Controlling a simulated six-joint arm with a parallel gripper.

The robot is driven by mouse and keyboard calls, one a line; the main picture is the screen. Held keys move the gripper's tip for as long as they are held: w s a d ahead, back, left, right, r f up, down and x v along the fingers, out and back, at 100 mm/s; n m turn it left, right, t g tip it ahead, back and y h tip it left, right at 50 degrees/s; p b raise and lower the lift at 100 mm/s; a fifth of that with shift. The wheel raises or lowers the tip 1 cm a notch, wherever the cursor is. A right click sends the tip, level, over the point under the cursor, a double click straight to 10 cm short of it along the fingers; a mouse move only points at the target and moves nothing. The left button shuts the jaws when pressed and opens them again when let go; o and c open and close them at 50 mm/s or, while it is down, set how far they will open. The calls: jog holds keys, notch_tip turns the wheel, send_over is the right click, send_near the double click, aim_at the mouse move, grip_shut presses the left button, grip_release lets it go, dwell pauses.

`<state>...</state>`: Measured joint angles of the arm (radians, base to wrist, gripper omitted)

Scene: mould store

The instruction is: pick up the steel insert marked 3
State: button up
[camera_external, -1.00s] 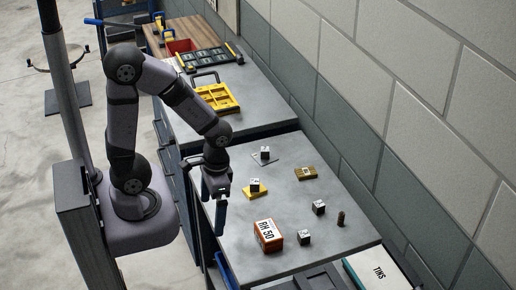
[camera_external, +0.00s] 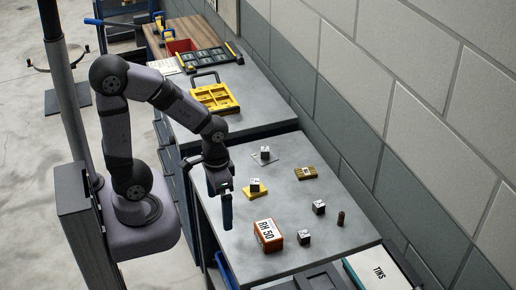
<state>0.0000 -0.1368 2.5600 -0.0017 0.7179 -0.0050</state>
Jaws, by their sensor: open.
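Several small dark steel inserts with pale marked tops stand on the grey bench. One insert (camera_external: 265,153) sits on a thin grey plate at the back. One insert (camera_external: 254,185) sits on a yellow pad. Another insert (camera_external: 318,207) stands right of centre, and another insert (camera_external: 304,237) stands beside the orange box. The marks are too small to read, so I cannot tell which is 3. My gripper (camera_external: 227,215) points down over the left part of the bench, left of the yellow pad. It is open and empty, and apart from all the inserts.
An orange box (camera_external: 268,236) marked RH 50 stands at the front. A brass-coloured block (camera_external: 305,173) and a dark small cylinder (camera_external: 341,218) are on the right, near the wall. A yellow tray (camera_external: 216,98) lies on the further bench. The bench (camera_external: 283,195) is bare between the inserts.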

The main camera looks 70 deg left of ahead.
jog(key=c, duration=1.2)
jog(key=shift+r, duration=0.15)
jog(key=shift+c, duration=0.2)
